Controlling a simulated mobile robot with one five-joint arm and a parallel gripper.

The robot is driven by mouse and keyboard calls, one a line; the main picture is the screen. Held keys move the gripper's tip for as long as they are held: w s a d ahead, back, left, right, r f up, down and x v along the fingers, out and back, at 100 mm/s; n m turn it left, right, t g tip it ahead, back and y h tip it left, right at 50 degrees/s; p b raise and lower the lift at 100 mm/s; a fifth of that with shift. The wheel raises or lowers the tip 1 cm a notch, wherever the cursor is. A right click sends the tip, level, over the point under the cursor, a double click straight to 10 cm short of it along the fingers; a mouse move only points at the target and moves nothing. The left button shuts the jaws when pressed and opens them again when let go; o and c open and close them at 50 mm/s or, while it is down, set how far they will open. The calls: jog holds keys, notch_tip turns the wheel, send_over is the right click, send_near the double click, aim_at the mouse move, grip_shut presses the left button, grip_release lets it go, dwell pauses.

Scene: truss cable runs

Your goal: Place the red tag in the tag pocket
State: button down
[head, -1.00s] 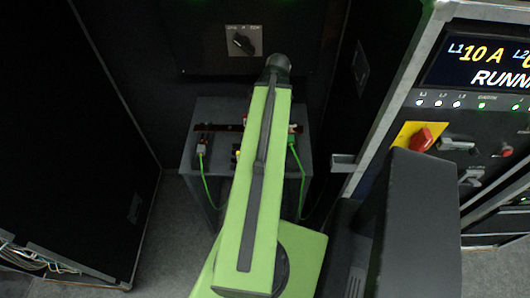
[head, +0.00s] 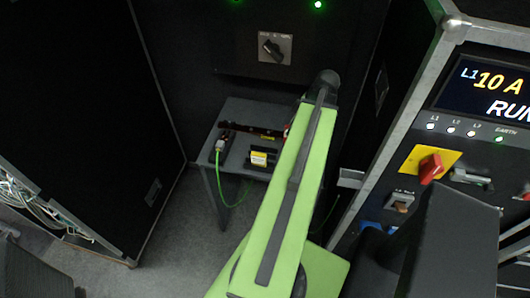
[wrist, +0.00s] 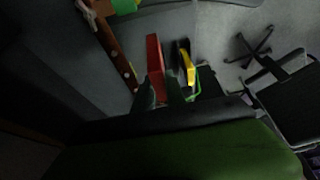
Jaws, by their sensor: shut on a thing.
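The red tag (wrist: 155,56) stands out from between the dark fingers of my gripper (wrist: 162,88) in the wrist view, and the gripper is shut on it. In the head view my green arm hides the gripper, and only a small red patch (head: 287,130) shows at the arm's left edge, probably the tag. I cannot make out the tag pocket for certain in either view.
A grey table (head: 236,112) carries a dark red-brown bar (head: 240,129), a black box with a yellow label (head: 262,158) and a plug (head: 220,146) on a green cable. A control panel with a red rotary switch (head: 430,168) stands right. Floor shows left of the table.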

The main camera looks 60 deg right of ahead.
jog(key=shift+w+a+f+b, duration=0.5)
jog(key=shift+w+f+b, duration=1.35)
jog(key=shift+w+a+f+b, duration=0.45)
jog(key=shift+w+f+b, duration=1.35)
jog(key=shift+f, duration=0.1)
jog(key=shift+w+a+f+b, duration=0.5)
jog(key=shift+w+f+b, duration=1.35)
jog(key=c, duration=1.4)
grip_release()
jog(key=shift+r, duration=0.1)
jog(key=shift+o, duration=0.2)
jog(key=shift+r, duration=0.1)
jog(key=p+v, duration=1.6)
jog(key=v, duration=0.1)
jog(key=shift+a+r+p, duration=0.25)
jog(key=shift+a+p, duration=0.05)
jog(key=shift+w, duration=0.15)
